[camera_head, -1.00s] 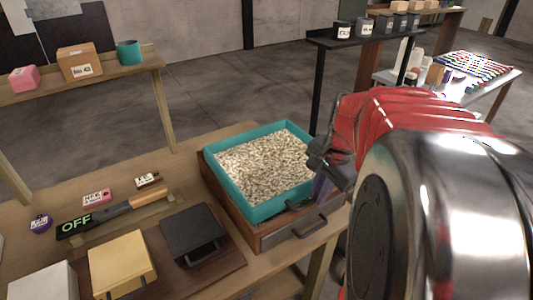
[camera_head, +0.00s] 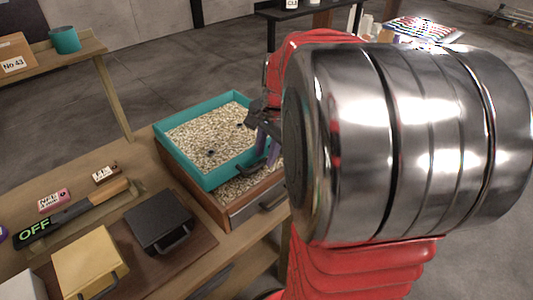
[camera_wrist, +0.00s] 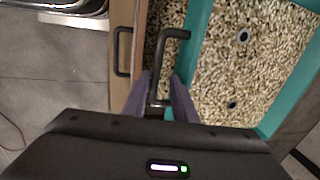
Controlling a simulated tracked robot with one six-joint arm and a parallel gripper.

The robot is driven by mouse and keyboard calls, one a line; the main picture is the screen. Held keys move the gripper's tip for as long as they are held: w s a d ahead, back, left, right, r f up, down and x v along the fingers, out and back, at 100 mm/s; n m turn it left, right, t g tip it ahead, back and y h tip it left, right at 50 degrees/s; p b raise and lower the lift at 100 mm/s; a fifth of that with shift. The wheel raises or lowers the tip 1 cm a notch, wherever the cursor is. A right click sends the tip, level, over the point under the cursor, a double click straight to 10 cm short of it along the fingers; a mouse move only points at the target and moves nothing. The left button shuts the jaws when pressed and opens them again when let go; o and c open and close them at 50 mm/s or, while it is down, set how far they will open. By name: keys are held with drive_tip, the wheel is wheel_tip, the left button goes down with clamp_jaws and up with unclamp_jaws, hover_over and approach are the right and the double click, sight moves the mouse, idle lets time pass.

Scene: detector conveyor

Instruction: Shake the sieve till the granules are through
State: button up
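The sieve (camera_head: 192,168) is a teal square frame full of pale granules (camera_head: 205,135), with a few small dark spots showing among them. It sits over a wooden box (camera_head: 215,207), shifted back so that granules in the box (camera_head: 240,187) show at its near side. My gripper (camera_head: 265,157) is at the sieve's dark handle (camera_head: 248,169). In the wrist view, my gripper's purple fingers (camera_wrist: 161,77) lie on both sides of the handle (camera_wrist: 161,50) and appear closed on it. The teal rim (camera_wrist: 195,30) is just to the right. My arm hides part of the sieve's right side.
On the bench stand a black lidded box (camera_head: 158,218), a yellow box (camera_head: 88,262) and a bar marked OFF (camera_head: 35,233). Small labelled blocks (camera_head: 54,200) lie behind the bar. A shelf with a teal cup (camera_head: 65,40) stands at back left.

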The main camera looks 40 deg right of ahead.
drive_tip(key=shift+o, duration=0.2)
drive_tip(key=shift+s, duration=0.1)
wheel_tip(320, 180, up, 14)
drive_tip(key=s, duration=0.2)
drive_tip(key=shift+s+f, duration=0.25)
idle(0.6)
drive_tip(key=shift+s+a, duration=0.25)
drive_tip(key=shift+a, duration=0.15)
drive_tip(key=shift+f, duration=0.1)
drive_tip(key=w+f, duration=0.1)
drive_tip(key=f, duration=0.8)
drive_tip(key=w+f, duration=0.1)
drive_tip(key=f, duration=0.3)
drive_tip(key=shift+w+f, duration=0.2)
drive_tip(key=shift+w, duration=0.1)
